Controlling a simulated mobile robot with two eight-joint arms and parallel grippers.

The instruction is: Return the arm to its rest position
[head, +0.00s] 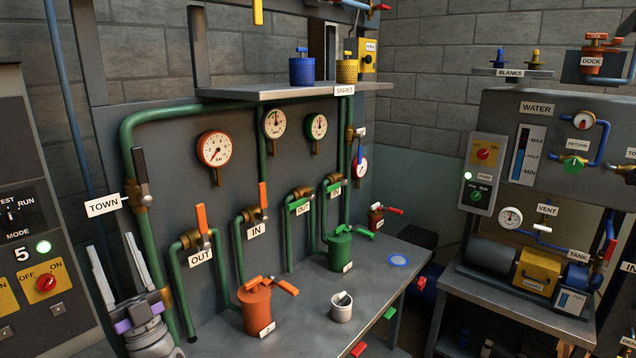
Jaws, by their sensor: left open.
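My left gripper (112,244) is at the lower left in the head view, its two pale fingers pointing up and spread apart. Nothing shows between the fingers. It is in front of the left end of the grey pipe panel, below the TOWN label (103,205). Purple parts show at the base of the fingers, and the grey wrist runs out of the bottom edge. My right gripper does not show.
An orange canister (256,309), a green canister (340,252) and a white cup (342,307) stand on the grey bench (300,318), right of the gripper. Green pipes with valves rise behind. A control cabinet (70,225) is close on the left. A WATER unit (560,150) stands at right.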

